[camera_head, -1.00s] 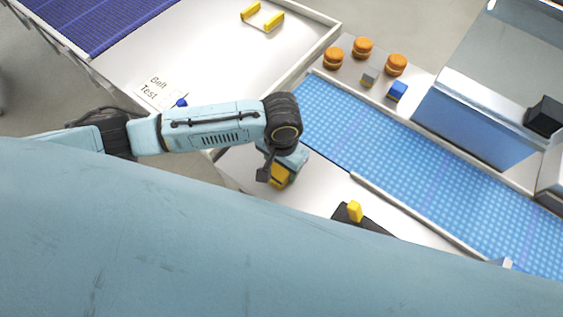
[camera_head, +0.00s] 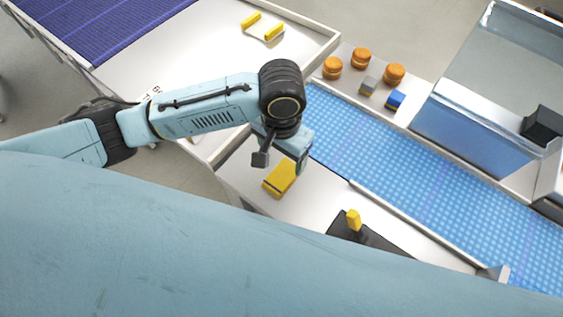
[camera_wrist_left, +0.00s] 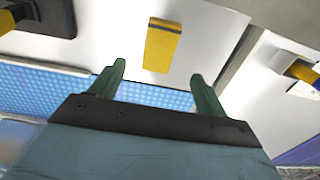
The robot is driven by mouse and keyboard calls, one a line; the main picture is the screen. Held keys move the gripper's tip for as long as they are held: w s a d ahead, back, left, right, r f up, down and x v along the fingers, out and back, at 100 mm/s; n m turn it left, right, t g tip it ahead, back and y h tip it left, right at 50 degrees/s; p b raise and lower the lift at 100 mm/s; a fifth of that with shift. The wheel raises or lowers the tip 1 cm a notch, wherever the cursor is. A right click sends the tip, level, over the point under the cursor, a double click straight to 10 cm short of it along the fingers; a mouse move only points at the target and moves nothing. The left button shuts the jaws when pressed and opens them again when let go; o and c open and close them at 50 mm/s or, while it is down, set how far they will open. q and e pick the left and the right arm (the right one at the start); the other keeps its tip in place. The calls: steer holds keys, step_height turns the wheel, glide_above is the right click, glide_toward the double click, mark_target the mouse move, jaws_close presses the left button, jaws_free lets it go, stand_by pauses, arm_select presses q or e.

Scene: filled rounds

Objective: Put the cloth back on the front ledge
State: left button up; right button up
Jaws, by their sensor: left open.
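The cloth (camera_head: 280,178) is a folded yellow pad lying on the white front ledge (camera_head: 238,183), on the near side of the blue belt. In the left wrist view the cloth (camera_wrist_left: 161,48) lies beyond the fingertips, with a dark edge at its far end. My left gripper (camera_head: 282,158) is just above and behind the cloth in the head view. My right gripper is not in view.
The blue belt (camera_head: 440,190) runs beside the ledge. A dark plate (camera_head: 370,243) with a yellow knob (camera_head: 354,220) sits on the ledge to the right. Orange rounds (camera_head: 333,67), a grey cube (camera_head: 369,86) and a blue cube (camera_head: 396,100) stand across the belt.

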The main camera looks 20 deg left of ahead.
arm_select(q)
steer(key=shift+r, duration=1.25)
